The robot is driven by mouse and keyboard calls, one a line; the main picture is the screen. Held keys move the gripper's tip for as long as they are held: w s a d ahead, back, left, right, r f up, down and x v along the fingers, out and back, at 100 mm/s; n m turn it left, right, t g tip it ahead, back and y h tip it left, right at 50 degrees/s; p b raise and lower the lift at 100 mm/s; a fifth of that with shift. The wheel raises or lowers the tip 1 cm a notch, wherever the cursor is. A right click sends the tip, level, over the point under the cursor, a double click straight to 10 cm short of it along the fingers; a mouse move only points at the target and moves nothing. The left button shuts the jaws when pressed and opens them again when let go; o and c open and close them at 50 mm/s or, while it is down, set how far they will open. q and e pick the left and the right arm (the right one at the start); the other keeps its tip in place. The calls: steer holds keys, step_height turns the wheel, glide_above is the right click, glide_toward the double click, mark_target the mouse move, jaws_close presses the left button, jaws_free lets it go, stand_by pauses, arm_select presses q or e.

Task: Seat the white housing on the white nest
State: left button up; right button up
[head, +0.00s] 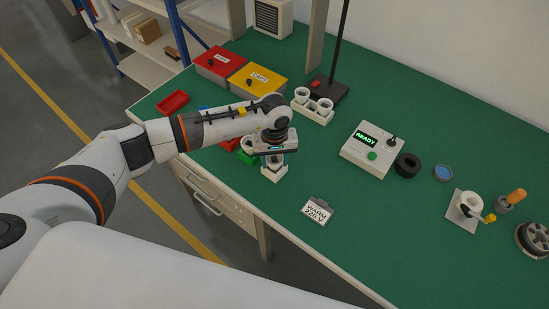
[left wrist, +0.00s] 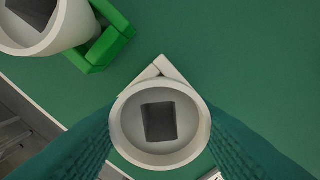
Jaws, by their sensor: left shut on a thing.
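My left gripper (head: 268,149) points down near the table's front edge and is shut on the white housing (head: 275,160). In the left wrist view the housing (left wrist: 119,122) is a round white cup with a square dark opening, between my two teal finger pads. The white nest (head: 271,174) is directly under the housing; its corner (left wrist: 168,69) shows beyond the housing's rim in the left wrist view. Most of the nest is hidden, and I cannot tell whether the housing rests in it. My right gripper is not in view.
A green nest (left wrist: 108,42) holding another white cup (left wrist: 62,30) stands close by, to the left. A sign reading "WARM 220 V" (head: 317,210) and a READY box (head: 368,150) are to the right. Red (head: 216,63) and yellow (head: 257,79) boxes stand behind.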

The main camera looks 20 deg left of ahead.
arm_select(q)
steer(key=o, duration=1.1)
step_height(320, 180, up, 12)
steer(key=shift+b, duration=1.25)
